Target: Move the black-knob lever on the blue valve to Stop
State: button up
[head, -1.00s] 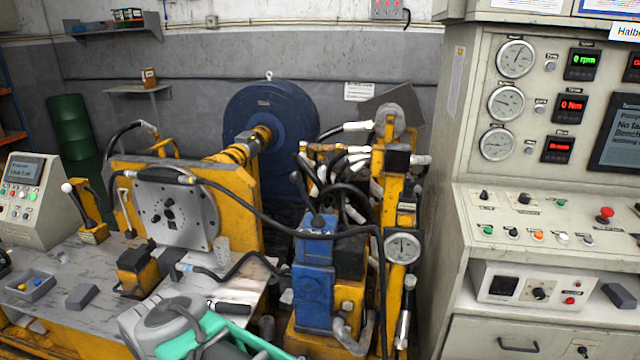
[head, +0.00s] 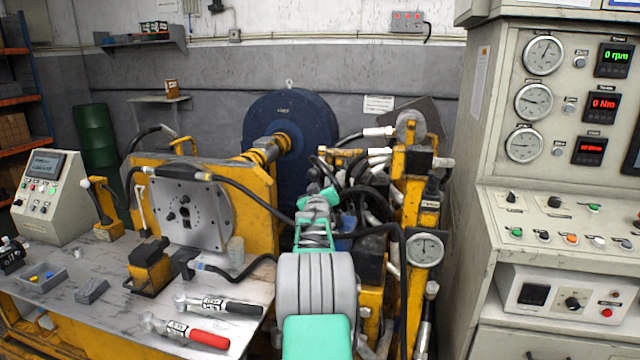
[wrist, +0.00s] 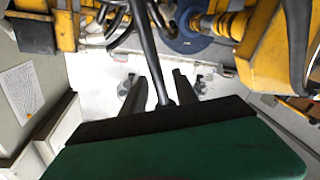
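The blue valve (head: 347,222) stands in the middle of the head view, mostly hidden behind my arm. Its black-knob lever cannot be made out there. My gripper (wrist: 158,76) is at the valve, with its two dark fingers apart in the wrist view. A dark rod (wrist: 147,45), which looks like the lever, runs down between the fingers. A gap shows on each side of the rod, so the fingers do not appear to grip it. The rod's end and knob are not clear.
Black hoses and a yellow frame (head: 400,200) crowd around the valve, with a pressure gauge (head: 425,249) to its right. A steel plate (head: 190,215) and table (head: 100,262) with tools lie left. The control cabinet (head: 470,260) stands right.

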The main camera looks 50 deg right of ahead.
jog(key=x, duration=0.2)
jog(key=shift+w+d, duration=0.15)
jog(key=shift+d, duration=0.1)
grip_shut()
dwell(1.3)
